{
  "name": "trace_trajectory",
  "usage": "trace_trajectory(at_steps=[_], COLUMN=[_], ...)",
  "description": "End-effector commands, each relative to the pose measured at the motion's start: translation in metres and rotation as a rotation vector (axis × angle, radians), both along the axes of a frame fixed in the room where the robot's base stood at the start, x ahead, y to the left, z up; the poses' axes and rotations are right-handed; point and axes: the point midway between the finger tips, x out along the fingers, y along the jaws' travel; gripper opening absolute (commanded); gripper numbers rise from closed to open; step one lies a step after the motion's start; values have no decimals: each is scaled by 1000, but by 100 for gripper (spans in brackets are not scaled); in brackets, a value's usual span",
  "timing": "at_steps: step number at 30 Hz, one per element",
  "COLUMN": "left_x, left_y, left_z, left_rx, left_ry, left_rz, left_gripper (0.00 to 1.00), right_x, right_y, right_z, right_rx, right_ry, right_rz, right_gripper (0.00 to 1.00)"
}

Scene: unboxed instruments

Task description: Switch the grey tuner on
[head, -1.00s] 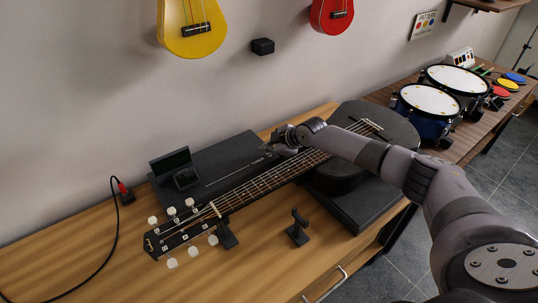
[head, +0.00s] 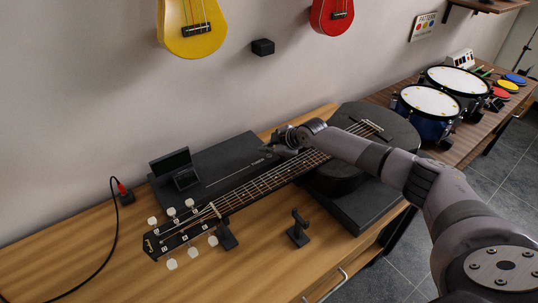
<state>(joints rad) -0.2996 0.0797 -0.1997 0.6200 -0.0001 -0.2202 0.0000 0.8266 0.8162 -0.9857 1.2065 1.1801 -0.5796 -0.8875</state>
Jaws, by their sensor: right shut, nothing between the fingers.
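The dark grey tuner box (head: 225,160) lies flat on the wooden table against the wall, with small white lettering near its right end. A small dark screen (head: 171,163) stands upright at its left end, and it looks blank. My right gripper (head: 272,148) is shut and empty at the right end of the tuner, beside the lettering. I cannot tell whether it touches the tuner. Any switch there is hidden or too small to make out. My left gripper is not in view.
A black guitar (head: 375,145) lies across stands in front of the tuner, its neck passing below my right arm. A small black stand (head: 298,230) is at the table's front. Drums (head: 428,100) stand at the right. Bare table (head: 90,245) shows at the left.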

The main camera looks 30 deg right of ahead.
Motion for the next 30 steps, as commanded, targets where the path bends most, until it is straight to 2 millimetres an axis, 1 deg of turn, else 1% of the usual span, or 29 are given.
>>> trace_trajectory(at_steps=[1,7,14,24,27,30], left_x=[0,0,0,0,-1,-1], left_y=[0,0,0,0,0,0], left_z=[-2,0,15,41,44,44], left_rx=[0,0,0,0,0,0], left_ry=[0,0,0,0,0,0], left_rz=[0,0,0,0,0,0], left_gripper=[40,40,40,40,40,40], right_x=[-11,-11,-11,-9,-9,-8], right_y=[7,7,7,5,4,4], right_z=[-23,-21,-1,40,45,46], right_rx=[14,14,14,7,7,6], right_ry=[45,45,44,31,30,29], right_rz=[0,0,0,1,1,1], right_gripper=[0,0,0,0,0,0])
